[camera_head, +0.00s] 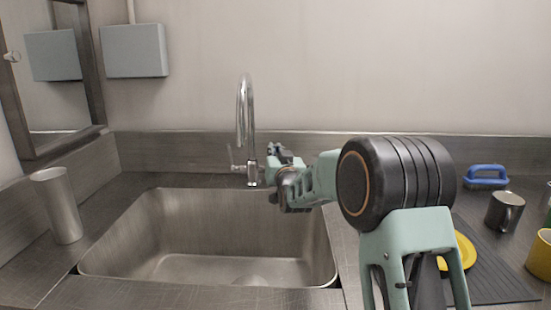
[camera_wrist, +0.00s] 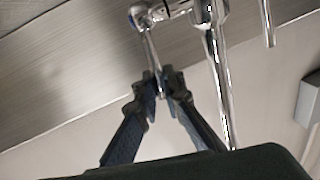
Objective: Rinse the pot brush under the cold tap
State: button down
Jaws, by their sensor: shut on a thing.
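The chrome tap (camera_head: 245,115) stands behind the sink basin (camera_head: 205,225), its spout curving over the basin. Its thin lever (camera_head: 236,168) shows at the left of the tap's foot. In the wrist view my gripper (camera_wrist: 163,84) is shut on the lever (camera_wrist: 149,50), with the two dark fingers around its free end. The tap's pipe (camera_wrist: 219,85) runs just right of the fingers. In the head view my gripper is beside the tap's foot, its fingertips mostly hidden. A blue-handled brush (camera_head: 486,173) rests on the counter at the right. No water stream is visible.
A metal tumbler (camera_head: 58,205) stands left of the basin. At the right are a dark mug (camera_head: 505,211), a yellow mug (camera_head: 541,254), a yellow round thing (camera_head: 461,251) and a dark ribbed mat (camera_head: 505,285). The basin looks empty.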

jog(key=shift+s+f+t+b, duration=0.45)
jog(key=shift+t+b, duration=0.45)
jog(key=shift+b, duration=2.7)
jog(key=shift+s+r+n+t+b, duration=0.25)
jog(key=shift+r+n+t+b, duration=0.1)
jog(key=shift+b, duration=0.5)
jog(key=c, duration=2)
grip_release()
jog(key=shift+c, duration=0.2)
jog(key=v, duration=1.2)
